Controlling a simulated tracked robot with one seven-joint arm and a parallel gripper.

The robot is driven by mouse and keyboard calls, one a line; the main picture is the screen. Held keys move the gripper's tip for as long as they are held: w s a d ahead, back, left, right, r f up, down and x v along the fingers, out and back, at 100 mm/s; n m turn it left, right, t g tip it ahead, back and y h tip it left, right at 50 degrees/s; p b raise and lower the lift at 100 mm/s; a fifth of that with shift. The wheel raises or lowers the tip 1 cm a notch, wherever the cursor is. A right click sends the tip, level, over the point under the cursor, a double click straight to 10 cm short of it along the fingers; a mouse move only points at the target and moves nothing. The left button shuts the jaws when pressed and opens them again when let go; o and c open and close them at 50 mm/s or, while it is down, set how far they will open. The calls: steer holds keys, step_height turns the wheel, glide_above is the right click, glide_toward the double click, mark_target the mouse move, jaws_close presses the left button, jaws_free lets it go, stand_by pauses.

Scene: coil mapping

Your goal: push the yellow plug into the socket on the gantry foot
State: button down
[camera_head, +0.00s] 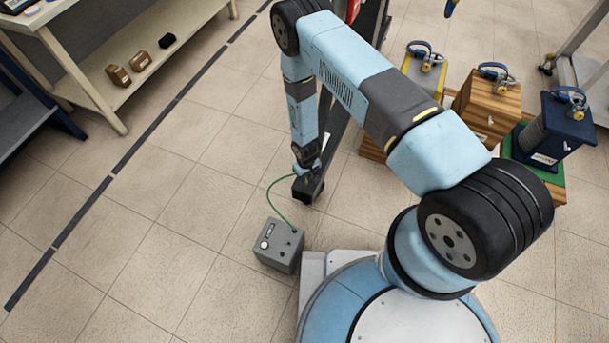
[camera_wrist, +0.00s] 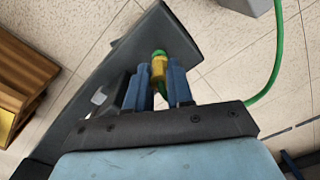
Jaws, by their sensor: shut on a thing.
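In the wrist view the yellow plug (camera_wrist: 159,69), with a green end, sits between the blue fingers of my gripper (camera_wrist: 158,80), which is shut on it. The dark grey gantry foot (camera_wrist: 150,36) lies right behind the plug. I cannot tell whether the plug touches the foot or is in the socket; the socket is not visible. In the head view my gripper (camera_head: 304,167) is low, just above the gantry foot (camera_head: 309,189); the plug is hidden there. A green cable (camera_head: 270,190) runs from my gripper to a grey box (camera_head: 280,246).
The grey box stands on the tiled floor beside my base. Wooden and blue crates (camera_head: 486,106) with coil-like tops stand at the right. A shelf (camera_head: 120,80) with small brown boxes is at the upper left.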

steer(key=shift+f, duration=0.75)
stand_by(0.7)
steer(key=c, duration=0.9)
jaws_free()
steer(key=shift+r, duration=0.55)
step_height(320, 180, up, 13)
steer(key=shift+f, duration=0.2)
